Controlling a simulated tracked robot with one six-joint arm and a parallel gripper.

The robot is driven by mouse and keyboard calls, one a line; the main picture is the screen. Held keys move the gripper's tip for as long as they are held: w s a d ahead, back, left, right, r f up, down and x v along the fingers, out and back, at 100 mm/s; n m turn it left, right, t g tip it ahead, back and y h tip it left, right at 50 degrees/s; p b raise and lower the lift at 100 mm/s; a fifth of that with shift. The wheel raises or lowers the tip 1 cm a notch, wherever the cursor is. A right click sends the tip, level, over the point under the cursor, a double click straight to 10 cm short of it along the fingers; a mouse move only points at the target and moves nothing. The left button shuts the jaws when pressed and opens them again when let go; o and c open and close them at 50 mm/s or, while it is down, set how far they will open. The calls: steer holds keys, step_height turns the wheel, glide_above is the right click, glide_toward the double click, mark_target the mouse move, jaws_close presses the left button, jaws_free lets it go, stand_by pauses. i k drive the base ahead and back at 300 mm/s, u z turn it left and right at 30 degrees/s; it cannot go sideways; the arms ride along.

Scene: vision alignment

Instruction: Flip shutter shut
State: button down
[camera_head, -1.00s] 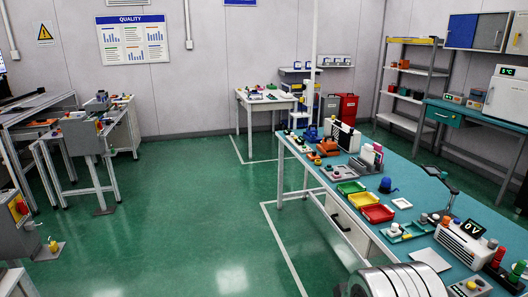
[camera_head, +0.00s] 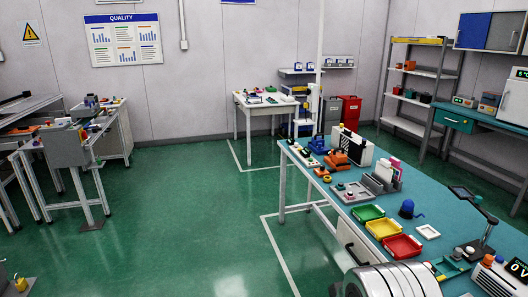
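I cannot make out a shutter for certain in this view. The blue-topped workbench (camera_head: 345,196) on the right carries several small devices. Near its far end stand a white panel with a black-and-white pattern (camera_head: 350,146), an orange device (camera_head: 333,158) and a blue device (camera_head: 318,145). A grey fixture with a pink part (camera_head: 382,177) stands nearer. They are too small to tell whether any has an open or shut cover. My gripper is not in view; only a rounded metal part of my own body shows at the bottom.
Green, yellow and red trays (camera_head: 402,247) lie along the bench's left edge. A magnifier on a stand (camera_head: 479,230) is at the right. A white table (camera_head: 262,108) stands at the back, a grey workstation (camera_head: 66,147) at left. The green floor (camera_head: 190,215) between is open.

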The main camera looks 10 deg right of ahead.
mark_target(354, 151)
steer(key=z, duration=0.1)
steer(key=i, duration=2.25)
steer(key=z, duration=0.35)
steer(key=i, duration=1.25)
steer(key=z, duration=0.15)
